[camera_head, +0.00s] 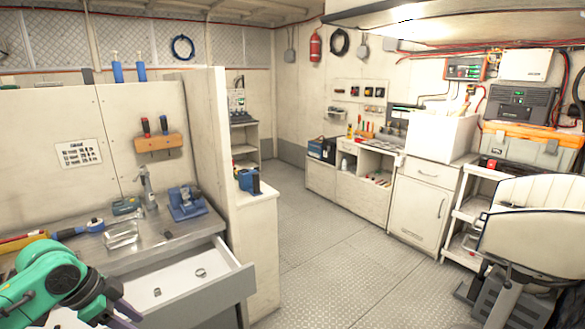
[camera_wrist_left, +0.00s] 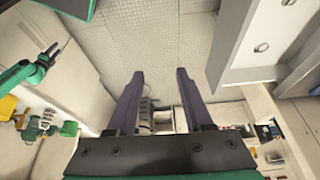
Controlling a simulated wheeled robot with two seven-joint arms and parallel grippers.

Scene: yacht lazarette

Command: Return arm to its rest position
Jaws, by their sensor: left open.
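My left gripper (camera_head: 118,312) is at the lower left of the head view, at the end of my green arm, low in front of the workbench and close to its open drawer (camera_head: 232,284). In the left wrist view my left gripper (camera_wrist_left: 157,82) shows two dark purple fingers, spread apart with nothing between them. Floor and pale surfaces lie beyond the fingertips. My right arm is not in the head view.
The drawer sticks out of the workbench and holds small ring-like parts (camera_head: 201,272). A clear container (camera_head: 121,235) and a blue vise (camera_head: 187,202) stand on the bench top. A white seat (camera_head: 535,218) is at the right. The floor (camera_head: 345,260) between is clear.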

